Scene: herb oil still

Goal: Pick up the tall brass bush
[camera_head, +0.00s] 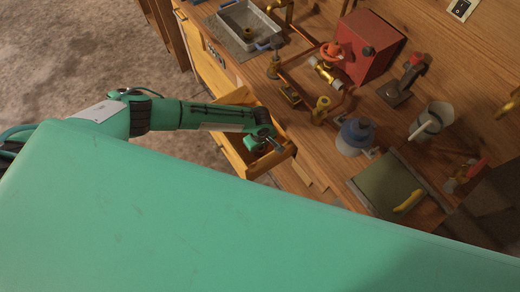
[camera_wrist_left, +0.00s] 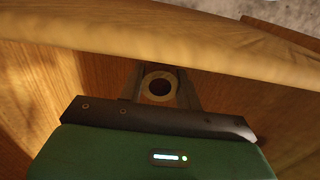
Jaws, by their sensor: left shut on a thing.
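My left gripper (camera_head: 272,146) reaches down into an open wooden drawer (camera_head: 243,160) at the front of the bench in the head view. In the left wrist view, my left gripper (camera_wrist_left: 160,86) is shut on the brass bush (camera_wrist_left: 160,98). The bush shows end-on as a pale round ring with a dark hole, between the two fingers. Its height is hidden by this view from above. I cannot tell whether it touches the drawer floor. My right gripper is not in view.
The drawer's wooden wall (camera_wrist_left: 200,45) passes close beside the fingers. On the bench stand a red box (camera_head: 372,48), a metal sink tray (camera_head: 248,28), a blue-topped vessel (camera_head: 355,137), a grey bucket (camera_head: 433,120) and a green mat (camera_head: 385,187) with a yellow object.

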